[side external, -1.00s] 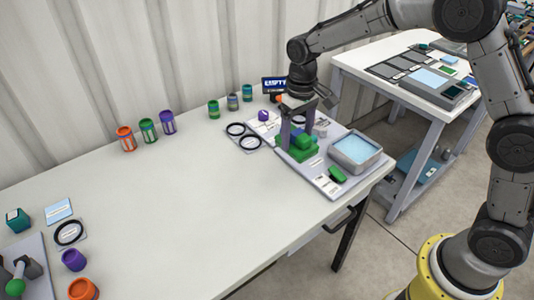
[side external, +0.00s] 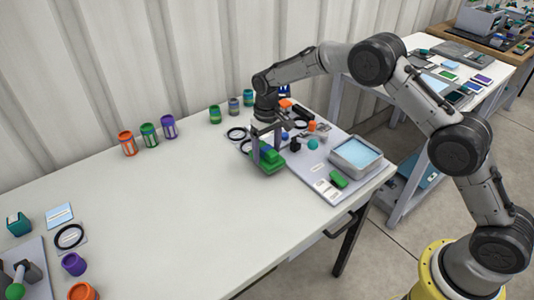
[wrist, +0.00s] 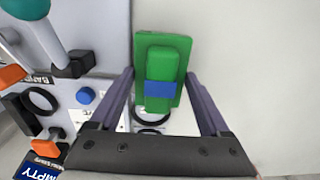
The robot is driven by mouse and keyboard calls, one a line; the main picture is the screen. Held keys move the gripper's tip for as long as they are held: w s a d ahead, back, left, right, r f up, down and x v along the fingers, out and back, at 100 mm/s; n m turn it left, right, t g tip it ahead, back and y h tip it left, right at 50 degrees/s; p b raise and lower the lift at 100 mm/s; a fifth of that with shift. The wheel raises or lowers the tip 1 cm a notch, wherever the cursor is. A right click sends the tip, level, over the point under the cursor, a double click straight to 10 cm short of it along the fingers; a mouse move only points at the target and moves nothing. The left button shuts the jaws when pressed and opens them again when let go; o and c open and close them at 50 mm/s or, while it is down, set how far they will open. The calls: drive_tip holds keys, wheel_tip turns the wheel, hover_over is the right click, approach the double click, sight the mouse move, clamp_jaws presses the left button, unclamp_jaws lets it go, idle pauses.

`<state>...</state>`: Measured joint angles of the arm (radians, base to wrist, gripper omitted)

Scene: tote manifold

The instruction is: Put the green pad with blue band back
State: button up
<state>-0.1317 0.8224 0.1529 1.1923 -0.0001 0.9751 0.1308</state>
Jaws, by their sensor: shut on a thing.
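The green pad with blue band (side external: 268,163) is between the fingers of my gripper (side external: 266,148). In the wrist view the pad (wrist: 157,48) is a wide green slab with a narrower green raised grip, and the blue band (wrist: 160,95) wraps that grip. My gripper (wrist: 160,82) is shut on it from both sides. The pad hangs over the white table, left of the grey board (side external: 312,172). I cannot tell how far above the table it is.
Black rings (side external: 237,133) lie behind the gripper. Coloured jars (side external: 149,135) stand along the back. The table's middle is clear.

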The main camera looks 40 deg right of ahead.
sight(267, 148)
drive_tip(key=shift+f, duration=0.65)
drive_tip(key=shift+f, duration=0.1)
drive_tip(key=o, duration=1)
wheel_tip(267, 148, up, 12)
drive_tip(key=shift+r, duration=0.15)
